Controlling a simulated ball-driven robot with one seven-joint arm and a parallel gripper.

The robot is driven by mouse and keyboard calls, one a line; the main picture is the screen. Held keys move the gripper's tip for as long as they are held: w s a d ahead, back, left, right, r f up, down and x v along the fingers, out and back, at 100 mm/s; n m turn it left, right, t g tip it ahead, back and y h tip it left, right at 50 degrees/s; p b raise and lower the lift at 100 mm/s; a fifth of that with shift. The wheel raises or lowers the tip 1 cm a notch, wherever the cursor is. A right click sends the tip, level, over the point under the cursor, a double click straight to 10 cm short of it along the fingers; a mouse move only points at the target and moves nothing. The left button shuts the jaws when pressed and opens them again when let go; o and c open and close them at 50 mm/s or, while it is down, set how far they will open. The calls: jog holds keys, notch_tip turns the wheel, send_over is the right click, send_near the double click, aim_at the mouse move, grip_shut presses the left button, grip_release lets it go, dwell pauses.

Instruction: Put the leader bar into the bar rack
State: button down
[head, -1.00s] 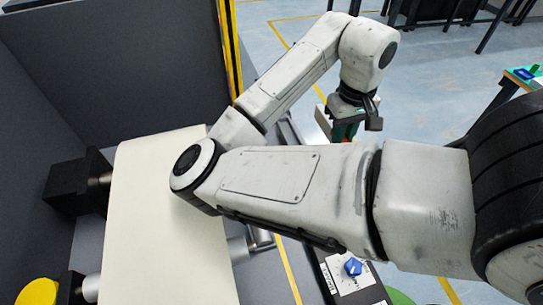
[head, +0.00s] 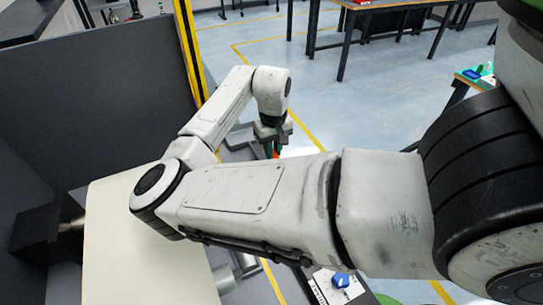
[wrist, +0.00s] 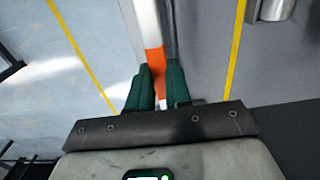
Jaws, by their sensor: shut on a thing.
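In the wrist view, my gripper (wrist: 158,85) has dark green fingers shut on an orange and white bar (wrist: 152,60), which looks like the leader bar. The bar runs away from the fingers towards the top edge of that view, where its far end is cut off. In the head view, my gripper (head: 274,146) hangs beyond the end of the white belt, pointing down, with a bit of orange at its fingers. My forearm hides much of what lies below it. I cannot make out the bar rack in either view.
The white belt (head: 110,245) lies at the lower left beside a dark grey panel (head: 90,110) and a yellow post (head: 190,55). A panel with a blue knob (head: 340,280) is at the bottom.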

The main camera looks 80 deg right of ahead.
jog(key=shift+w+d+f, duration=0.1)
jog(key=shift+w+f, duration=0.1)
jog(key=shift+f, duration=1.6)
jog(key=shift+f, duration=0.1)
jog(key=c, duration=1.1)
grip_release()
jog(key=shift+o, duration=0.2)
notch_tip(320, 180, up, 12)
jog(key=shift+r, duration=0.1)
